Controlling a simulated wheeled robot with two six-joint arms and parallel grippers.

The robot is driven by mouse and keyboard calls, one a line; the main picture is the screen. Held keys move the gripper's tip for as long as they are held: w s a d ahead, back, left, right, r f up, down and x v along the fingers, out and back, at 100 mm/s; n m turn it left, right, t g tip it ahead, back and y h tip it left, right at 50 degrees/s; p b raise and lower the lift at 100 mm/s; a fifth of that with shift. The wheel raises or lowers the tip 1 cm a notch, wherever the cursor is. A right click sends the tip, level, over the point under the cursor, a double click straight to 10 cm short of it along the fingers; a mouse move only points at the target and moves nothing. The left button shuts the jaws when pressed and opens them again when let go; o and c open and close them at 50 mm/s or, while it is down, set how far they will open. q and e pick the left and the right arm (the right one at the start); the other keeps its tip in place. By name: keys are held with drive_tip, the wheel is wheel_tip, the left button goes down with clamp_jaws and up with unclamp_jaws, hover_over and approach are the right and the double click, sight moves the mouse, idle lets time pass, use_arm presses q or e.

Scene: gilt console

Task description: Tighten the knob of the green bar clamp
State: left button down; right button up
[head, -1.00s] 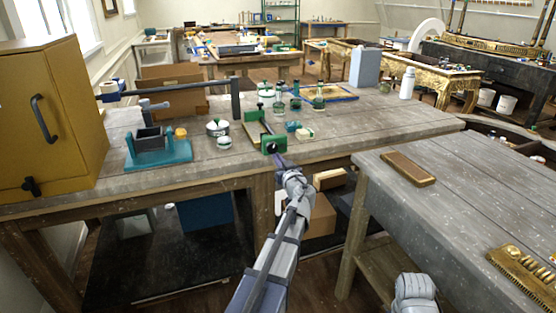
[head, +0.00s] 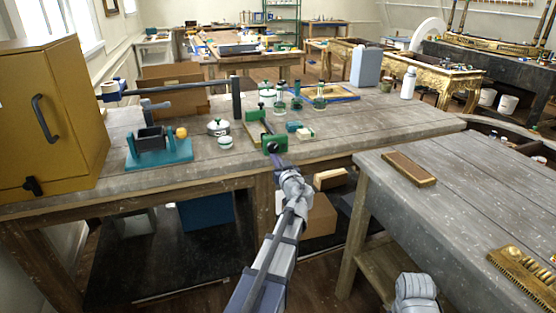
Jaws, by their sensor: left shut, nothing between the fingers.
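The green bar clamp (head: 274,144) lies at the front edge of the grey wooden workbench (head: 350,135). Its bar runs back across the bench top, and its green end faces me with a dark round knob (head: 273,147). My left gripper (head: 278,160) reaches up from below to just under and in front of the knob. Its fingers are shut with nothing seen between them. They look very close to the knob, but I cannot tell whether they touch it. My right gripper is not visible; only a grey part of my right arm shows at the bottom right.
A teal-based vise (head: 158,152) and small tins (head: 217,127) stand left of the clamp, with glass jars (head: 319,100) behind it. A yellow cabinet (head: 60,120) fills the left. A second table (head: 470,190) at right holds a brown block (head: 408,168) and gilt carving (head: 525,275).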

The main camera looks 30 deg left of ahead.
use_arm(q)
drive_tip(key=shift+s+a+r, duration=0.1)
drive_tip(key=shift+s+a, duration=0.15)
drive_tip(key=shift+s+f+b, duration=0.1)
drive_tip(key=shift+f+b, duration=0.3)
drive_tip(key=v, duration=0.6)
idle(0.3)
drive_tip(key=shift+w+d+r, duration=0.1)
drive_tip(key=shift+w+d, duration=0.1)
drive_tip(key=shift+d, duration=0.3)
drive_tip(key=shift+w+d, duration=0.2)
drive_tip(key=shift+d, duration=0.3)
